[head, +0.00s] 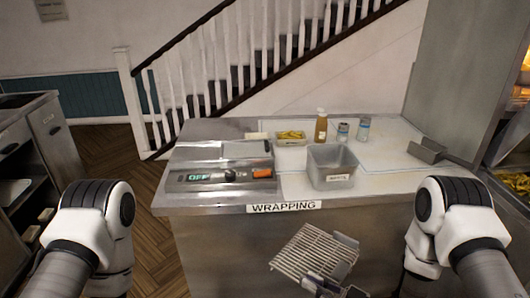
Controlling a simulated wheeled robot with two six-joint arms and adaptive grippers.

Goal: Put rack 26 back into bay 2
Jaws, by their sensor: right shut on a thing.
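A wire rack (308,252) hangs in front of the wrapping counter in the head view, tilted, below the counter's front edge. No number can be read on it. My right gripper (332,287) is at the bottom edge of the picture, shut on the near right end of the rack. Part of the gripper is cut off by the frame. My left arm comes in at the lower left, but its gripper is out of the picture. I cannot make out bay 2 in this view.
The steel counter (225,203) labelled WRAPPING carries a metal bin (333,167), a tray of yellow food (291,138), a sauce bottle (321,126), two shakers and a control panel reading OFF (199,177). A shelved cabinet (45,135) stands left, with open floor between. A lit unit is at far right.

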